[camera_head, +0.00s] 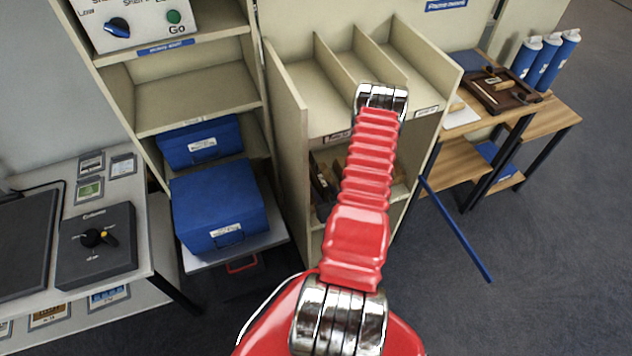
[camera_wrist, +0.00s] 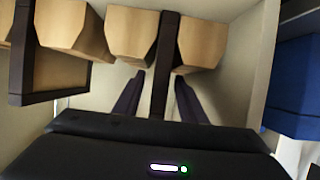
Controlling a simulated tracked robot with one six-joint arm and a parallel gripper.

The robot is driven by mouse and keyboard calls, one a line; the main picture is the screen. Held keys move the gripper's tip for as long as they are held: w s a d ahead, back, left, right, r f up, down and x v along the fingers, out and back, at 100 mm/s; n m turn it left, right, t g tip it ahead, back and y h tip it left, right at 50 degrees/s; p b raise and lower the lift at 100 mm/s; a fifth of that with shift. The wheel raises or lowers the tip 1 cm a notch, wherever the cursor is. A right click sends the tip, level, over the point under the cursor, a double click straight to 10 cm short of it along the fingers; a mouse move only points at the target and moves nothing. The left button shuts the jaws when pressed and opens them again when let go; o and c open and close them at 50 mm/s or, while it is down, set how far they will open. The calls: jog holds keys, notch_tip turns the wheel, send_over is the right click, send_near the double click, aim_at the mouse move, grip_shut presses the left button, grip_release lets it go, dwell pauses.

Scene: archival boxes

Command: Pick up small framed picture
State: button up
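In the wrist view, a narrow dark-brown frame (camera_wrist: 166,60) stands edge-on between light wooden blocks, and I take it to be the small framed picture; its face is hidden. The two dark fingers of my gripper (camera_wrist: 161,78) lie on either side of its edge. A gap shows at the left finger; the right fingertip is very close to the frame, and contact there cannot be told. My gripper looks open. In the head view, my red arm reaches into the beige shelf unit (camera_head: 288,120) and hides the gripper.
Another dark frame (camera_wrist: 19,62) stands left in the wrist view, beside the wooden blocks (camera_wrist: 72,28). A blue box (camera_wrist: 295,85) is at right. The head view shows blue boxes (camera_head: 219,205) on the left shelving and a wooden table (camera_head: 550,117) at right.

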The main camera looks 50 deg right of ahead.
jog(key=shift+x, duration=0.95)
jog(key=shift+c, duration=0.4)
grip_shut()
